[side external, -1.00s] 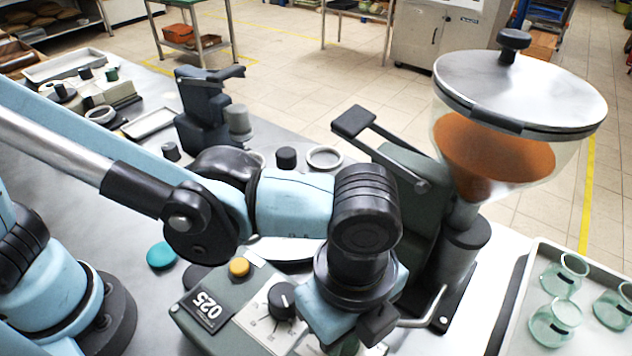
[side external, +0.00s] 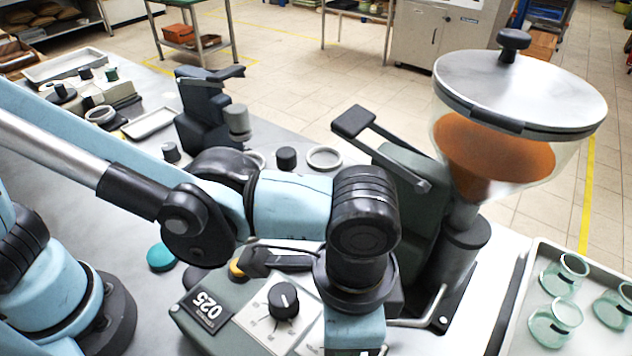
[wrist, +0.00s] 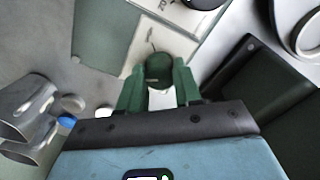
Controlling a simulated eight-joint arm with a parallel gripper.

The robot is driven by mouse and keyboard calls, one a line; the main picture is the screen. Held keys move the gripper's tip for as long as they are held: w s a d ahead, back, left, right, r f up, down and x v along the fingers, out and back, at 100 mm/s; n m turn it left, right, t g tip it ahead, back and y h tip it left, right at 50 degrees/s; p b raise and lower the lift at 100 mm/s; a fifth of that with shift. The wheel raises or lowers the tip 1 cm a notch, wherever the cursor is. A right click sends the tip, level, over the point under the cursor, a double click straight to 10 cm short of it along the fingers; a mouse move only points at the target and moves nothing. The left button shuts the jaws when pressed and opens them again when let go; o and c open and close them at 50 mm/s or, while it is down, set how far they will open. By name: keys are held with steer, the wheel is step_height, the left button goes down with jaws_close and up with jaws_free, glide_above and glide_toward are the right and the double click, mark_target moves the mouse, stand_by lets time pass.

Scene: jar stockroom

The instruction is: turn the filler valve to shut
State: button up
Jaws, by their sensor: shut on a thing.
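The filler (side external: 405,200) is a dark green machine on the bench, with a clear hopper (side external: 470,160) of orange-brown powder on top. The valve knob (wrist: 158,68) is small, round and dark green, over a white plate (wrist: 139,46) with a thin line mark. My gripper (wrist: 158,90) has green fingers on both sides of this knob and is shut on it. In the side external view my wrist hides the fingers and the valve knob. The knob's exact angle against its marks cannot be told.
A grey-green control box (side external: 232,333) carries a black dial (side external: 283,300) and a 025 plate (side external: 206,309), close left of my wrist. A tray (side external: 535,258) of glass jars stands at the right. A teal disc (side external: 161,257) lies on the bench at the left.

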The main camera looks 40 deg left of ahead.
steer(key=shift+n, duration=1.7)
steer(key=o, duration=1)
steer(key=shift+o, duration=0.2)
step_height(320, 180, up, 12)
